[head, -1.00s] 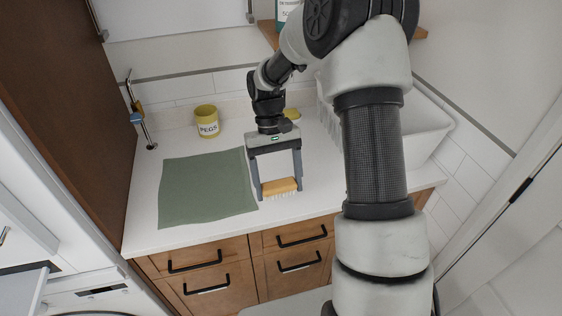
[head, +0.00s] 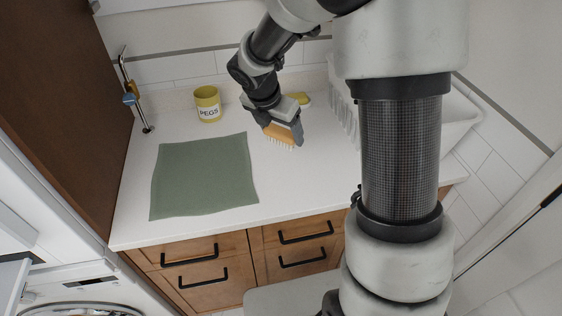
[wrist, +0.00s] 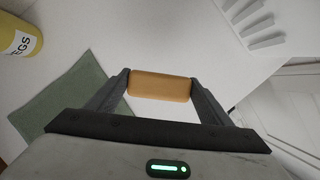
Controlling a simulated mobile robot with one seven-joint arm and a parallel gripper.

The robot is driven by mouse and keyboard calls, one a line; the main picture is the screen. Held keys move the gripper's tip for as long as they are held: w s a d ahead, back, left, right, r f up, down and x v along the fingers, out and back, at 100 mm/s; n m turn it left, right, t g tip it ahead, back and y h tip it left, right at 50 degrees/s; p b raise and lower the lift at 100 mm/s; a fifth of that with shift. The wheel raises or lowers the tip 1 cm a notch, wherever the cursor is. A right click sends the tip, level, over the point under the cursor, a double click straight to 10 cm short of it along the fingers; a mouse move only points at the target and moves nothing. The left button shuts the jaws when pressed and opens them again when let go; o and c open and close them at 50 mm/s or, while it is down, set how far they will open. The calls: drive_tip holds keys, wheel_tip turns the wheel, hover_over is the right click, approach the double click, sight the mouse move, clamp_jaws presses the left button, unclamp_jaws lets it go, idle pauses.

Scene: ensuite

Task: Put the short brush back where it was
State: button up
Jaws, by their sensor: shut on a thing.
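The short brush has a tan wooden back (head: 278,131) and pale bristles that point down toward the counter. My gripper (head: 283,128) is shut on it, one finger at each end of the wooden back. In the wrist view the brush back (wrist: 160,86) sits between the two fingers, and its bristles are hidden there. The brush is over the white counter, right of the green cloth (head: 203,176). I cannot tell whether the bristles touch the counter. A yellow item (head: 298,98) lies behind my gripper, partly hidden by it.
A yellow PEGS pot (head: 208,104) stands at the back left, near a tap-like metal stand (head: 136,98). A white ribbed rack (head: 343,100) and basin stand to the right. The front counter strip (head: 290,185) is clear.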

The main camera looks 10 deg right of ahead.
wheel_tip(320, 180, down, 9)
drive_tip(key=shift+r+b, duration=0.15)
drive_tip(key=shift+b, duration=0.8)
drive_tip(key=shift+r, duration=0.1)
drive_tip(key=o, duration=1)
